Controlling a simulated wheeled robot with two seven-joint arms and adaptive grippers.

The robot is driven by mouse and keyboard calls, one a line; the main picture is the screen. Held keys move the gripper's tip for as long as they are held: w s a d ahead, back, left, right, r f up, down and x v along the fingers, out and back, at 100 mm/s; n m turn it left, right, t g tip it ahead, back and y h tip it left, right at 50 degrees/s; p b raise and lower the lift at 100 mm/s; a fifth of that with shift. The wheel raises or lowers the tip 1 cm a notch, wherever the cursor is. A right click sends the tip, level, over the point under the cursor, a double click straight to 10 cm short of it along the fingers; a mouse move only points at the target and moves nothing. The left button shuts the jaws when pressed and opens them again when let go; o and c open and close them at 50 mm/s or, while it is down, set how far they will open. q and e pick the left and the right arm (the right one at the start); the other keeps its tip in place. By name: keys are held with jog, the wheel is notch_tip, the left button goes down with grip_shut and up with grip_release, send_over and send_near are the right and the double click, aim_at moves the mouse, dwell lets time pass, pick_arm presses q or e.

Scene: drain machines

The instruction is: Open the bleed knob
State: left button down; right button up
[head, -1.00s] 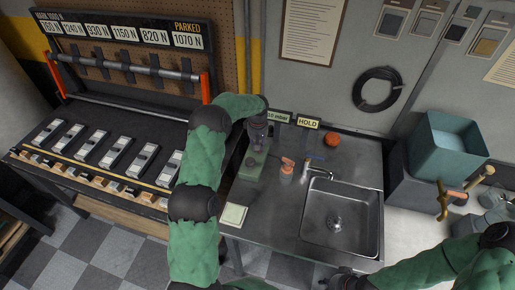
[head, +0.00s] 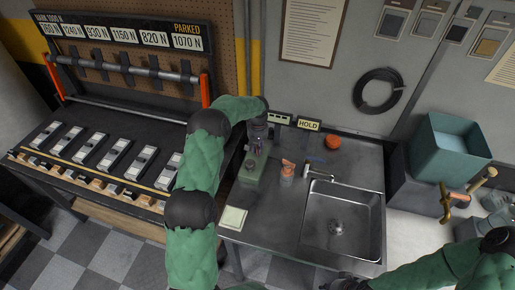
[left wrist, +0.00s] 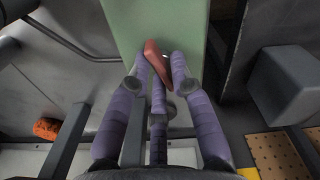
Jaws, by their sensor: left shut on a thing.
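A green upright unit (head: 252,168) stands at the back left of the steel sink bench. In the left wrist view its pale green face (left wrist: 150,22) fills the top middle. A red lever-like knob (left wrist: 157,62) on that face sits between the purple fingers of my left gripper (left wrist: 161,68), which is shut on it. In the head view my left gripper (head: 257,138) is at the top of the green unit, and the knob is hidden. My right gripper (head: 343,284) shows only partly at the bottom edge, and its fingers are unclear.
An orange-capped bottle (head: 287,170), a tap (head: 318,172) and a sink (head: 338,222) are right of the unit. A HOLD sign (head: 308,125) and an orange round object (head: 333,142) are behind. A rack bench (head: 95,150) is at left. Bare bench lies before the bottle.

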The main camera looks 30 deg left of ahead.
pick_arm(q)
jog(key=shift+w+r, duration=0.1)
jog(key=shift+w, duration=0.05)
jog(key=c, duration=1.2)
grip_release()
jog(key=shift+d, duration=0.15)
notch_tip(320, 180, up, 12)
jog(key=shift+f, duration=0.1)
